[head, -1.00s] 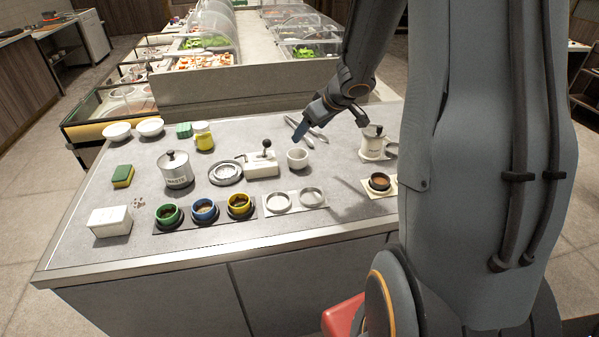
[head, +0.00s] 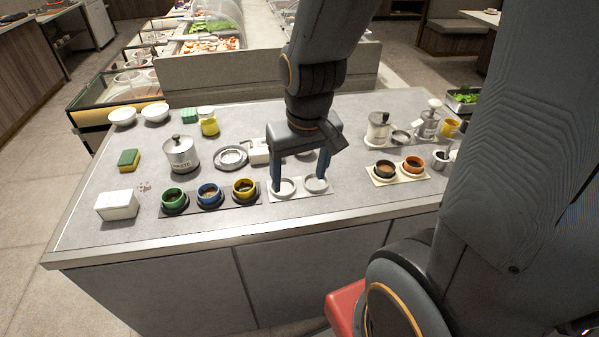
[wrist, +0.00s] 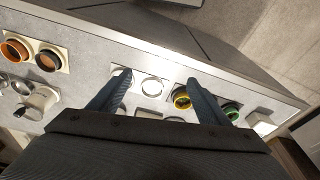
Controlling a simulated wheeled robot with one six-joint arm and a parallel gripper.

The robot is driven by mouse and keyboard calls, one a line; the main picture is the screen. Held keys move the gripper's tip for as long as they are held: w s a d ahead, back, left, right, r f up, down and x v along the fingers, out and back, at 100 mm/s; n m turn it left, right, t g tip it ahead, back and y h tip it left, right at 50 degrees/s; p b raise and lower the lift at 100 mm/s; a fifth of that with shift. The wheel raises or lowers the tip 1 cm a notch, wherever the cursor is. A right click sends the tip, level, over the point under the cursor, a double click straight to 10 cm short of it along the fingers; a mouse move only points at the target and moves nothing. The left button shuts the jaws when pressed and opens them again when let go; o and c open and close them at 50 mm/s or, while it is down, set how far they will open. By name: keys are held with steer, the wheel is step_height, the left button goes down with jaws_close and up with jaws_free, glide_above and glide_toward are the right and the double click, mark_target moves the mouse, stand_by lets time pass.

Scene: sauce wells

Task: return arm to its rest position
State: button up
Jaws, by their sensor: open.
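My gripper (head: 299,180) is open and empty. In the head view its two blue fingers point down over the pale two-ring tray (head: 300,194), with both white rings showing near the tips. I cannot tell the exact height of the tips above it. In the wrist view my gripper (wrist: 160,80) shows its fingers spread wide, with a white ring (wrist: 152,86) between them. A yellow cup (wrist: 181,98) is close to one finger. My arm hides part of the counter's back.
Green (head: 173,198), blue (head: 209,193) and yellow (head: 245,187) cups of sauce stand left of the tray. A waste pot (head: 181,155) is behind them. Dark and orange cups (head: 413,164) stand right. A white box (head: 117,206) is at front left. The counter's front strip is clear.

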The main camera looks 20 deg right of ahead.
step_height(320, 180, down, 6)
steer(key=b, duration=0.5)
steer(key=shift+f+g+b, duration=0.2)
steer(key=shift+g+b, duration=0.1)
steer(key=shift+g, duration=0.1)
steer(key=shift+w, duration=0.1)
stand_by(0.4)
